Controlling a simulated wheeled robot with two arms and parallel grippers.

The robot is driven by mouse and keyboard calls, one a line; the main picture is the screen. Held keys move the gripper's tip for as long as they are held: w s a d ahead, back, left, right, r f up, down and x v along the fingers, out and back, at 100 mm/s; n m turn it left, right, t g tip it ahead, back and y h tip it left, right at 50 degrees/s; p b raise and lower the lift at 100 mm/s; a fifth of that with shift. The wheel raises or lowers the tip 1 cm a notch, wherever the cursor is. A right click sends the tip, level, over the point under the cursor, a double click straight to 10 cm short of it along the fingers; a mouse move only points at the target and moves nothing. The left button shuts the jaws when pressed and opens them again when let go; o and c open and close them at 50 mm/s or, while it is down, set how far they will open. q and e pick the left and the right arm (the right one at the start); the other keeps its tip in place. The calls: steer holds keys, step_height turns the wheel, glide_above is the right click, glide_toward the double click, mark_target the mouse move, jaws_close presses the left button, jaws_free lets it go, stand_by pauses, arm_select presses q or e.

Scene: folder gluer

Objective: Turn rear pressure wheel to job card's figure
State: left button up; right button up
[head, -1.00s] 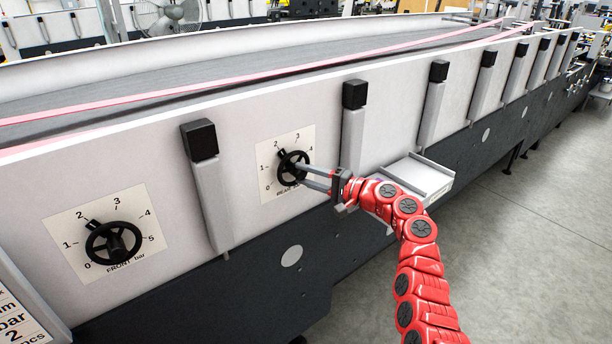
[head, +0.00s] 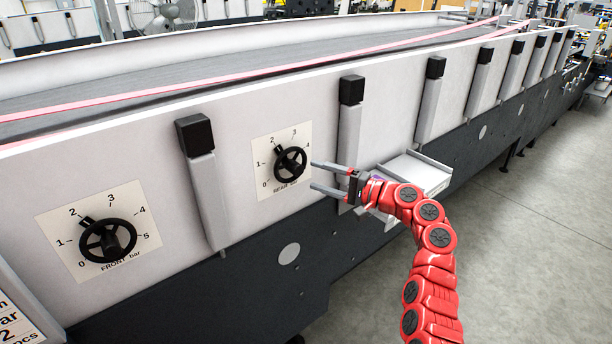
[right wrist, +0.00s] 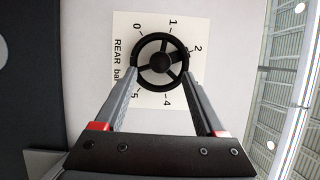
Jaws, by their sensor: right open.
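The rear pressure wheel (head: 290,164) is a black spoked handwheel on a white 0-to-5 dial plate (head: 265,187) marked REAR. Its dark pointer appears to be near the 2. My right gripper (head: 313,175) is open and empty, just right of the wheel and apart from it. In the right wrist view the rear wheel (right wrist: 160,62) shows beyond and between the two open fingers (right wrist: 157,78). The job card (head: 18,322) is cut off at the bottom left; a large 2 and parts of words show. My left gripper is out of view.
The front wheel (head: 108,240) on its own dial is left of the rear one, its pointer near 2. A grey post with a black cap (head: 195,135) stands between the dials, another (head: 351,90) right of the rear dial. A small tray (head: 415,172) juts out behind my right arm.

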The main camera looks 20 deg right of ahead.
steer(key=b+v, duration=0.2)
steer(key=v, duration=1)
steer(key=shift+s+d, duration=0.1)
